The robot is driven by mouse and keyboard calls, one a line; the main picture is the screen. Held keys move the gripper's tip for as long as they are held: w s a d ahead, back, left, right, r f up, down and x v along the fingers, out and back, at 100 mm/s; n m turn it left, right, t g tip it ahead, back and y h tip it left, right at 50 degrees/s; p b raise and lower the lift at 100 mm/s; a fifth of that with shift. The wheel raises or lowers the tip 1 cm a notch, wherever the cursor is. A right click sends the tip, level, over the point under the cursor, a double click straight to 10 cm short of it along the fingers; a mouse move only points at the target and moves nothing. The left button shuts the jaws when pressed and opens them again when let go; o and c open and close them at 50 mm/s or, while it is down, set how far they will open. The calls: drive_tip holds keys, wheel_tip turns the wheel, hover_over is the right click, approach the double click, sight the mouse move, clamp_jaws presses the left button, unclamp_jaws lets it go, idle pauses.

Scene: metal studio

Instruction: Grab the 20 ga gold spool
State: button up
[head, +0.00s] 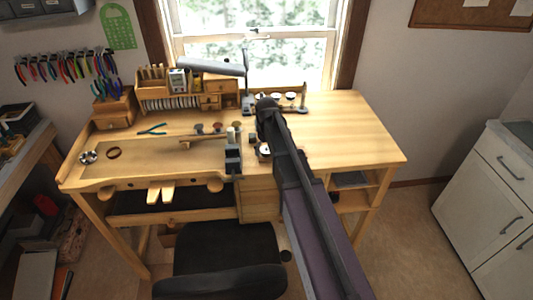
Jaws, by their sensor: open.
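My arm reaches from the lower right over the wooden workbench (355,130). My gripper (263,138) is at its end, low over the middle of the bench and mostly hidden by the arm; it appears open. A small pale round item (264,149) lies right by it, possibly a spool. Small spool-like pieces stand to the left, a dark one (199,128), a brownish one (217,127) and a pale one (237,126). No label is readable, so I cannot tell which is the 20 ga gold spool.
A dark block-like tool (233,158) stands at the front edge, left of my gripper. Blue-handled pliers (152,129) lie on the left. A wooden organiser (185,98) and a lamp (211,66) stand behind. The bench's right side is clear. A black chair (225,250) stands in front.

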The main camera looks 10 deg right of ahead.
idle(0.3)
drive_tip(key=c, duration=1.2)
drive_tip(key=shift+r, duration=0.25)
drive_tip(key=shift+c, duration=0.2)
wheel_tip(320, 180, up, 10)
drive_tip(key=p, duration=1)
drive_tip(key=shift+f, duration=0.25)
